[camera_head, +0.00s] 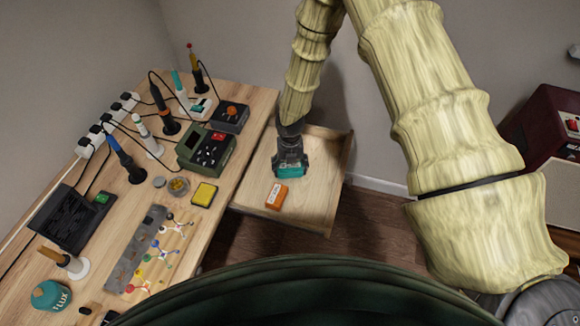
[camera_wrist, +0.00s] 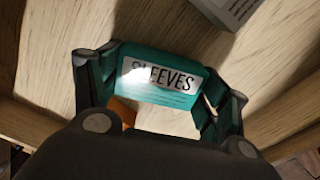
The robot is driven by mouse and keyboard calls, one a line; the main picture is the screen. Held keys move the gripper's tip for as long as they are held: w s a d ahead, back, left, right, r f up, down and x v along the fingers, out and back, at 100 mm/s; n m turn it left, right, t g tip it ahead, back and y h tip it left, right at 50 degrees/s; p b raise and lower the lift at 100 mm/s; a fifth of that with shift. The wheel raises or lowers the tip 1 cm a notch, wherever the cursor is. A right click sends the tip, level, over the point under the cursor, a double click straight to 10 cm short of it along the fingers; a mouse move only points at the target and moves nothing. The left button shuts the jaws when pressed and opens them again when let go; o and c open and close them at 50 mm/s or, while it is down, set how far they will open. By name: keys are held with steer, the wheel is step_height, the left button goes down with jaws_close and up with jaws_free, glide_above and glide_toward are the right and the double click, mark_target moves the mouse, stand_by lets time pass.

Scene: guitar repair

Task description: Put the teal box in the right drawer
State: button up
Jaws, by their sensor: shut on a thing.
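The teal box (camera_head: 291,171) is between the fingers of my gripper (camera_head: 290,160), inside the open wooden drawer (camera_head: 310,205) at the right side of the workbench. In the wrist view the teal box (camera_wrist: 160,82) carries a white label reading "SLEEVES", and my gripper (camera_wrist: 160,95) is shut on its two ends. The box is low over the drawer floor; I cannot tell whether it touches it. An orange box (camera_head: 277,196) lies in the drawer, just in front of the teal box.
A grey box (camera_wrist: 230,10) shows at the top of the wrist view. The front of the drawer floor is partly clear.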

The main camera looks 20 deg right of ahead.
mark_target(290, 167)
steer(key=shift+f, duration=0.1)
steer(key=o, duration=1)
steer(key=shift+o, duration=0.2)
step_height(290, 167, up, 12)
steer(key=b, duration=0.2)
